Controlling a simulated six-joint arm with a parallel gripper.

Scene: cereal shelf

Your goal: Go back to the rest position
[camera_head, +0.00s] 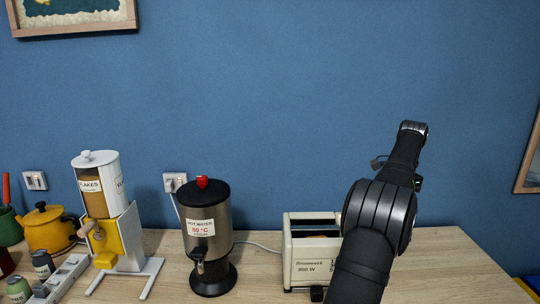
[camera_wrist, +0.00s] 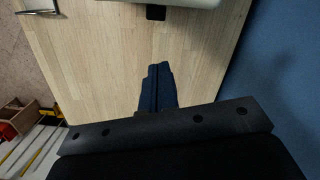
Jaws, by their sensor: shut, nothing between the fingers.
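My arm rises at the right in the head view, in front of the right part of the cream toaster (camera_head: 300,258). In the wrist view my gripper (camera_wrist: 158,68) shows as dark fingers close together, shut and empty, over the bare wooden counter (camera_wrist: 95,60). The fingers touch nothing that I can see. In the head view I cannot clearly make out the fingertips.
The hot water dispenser (camera_head: 209,225) with a red knob stands left of the toaster. Further left are the flakes dispenser (camera_head: 100,200), a yellow pot (camera_head: 48,232) and several small jars. The blue wall (camera_head: 270,90) is behind. The counter (camera_head: 450,255) right of my arm is clear.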

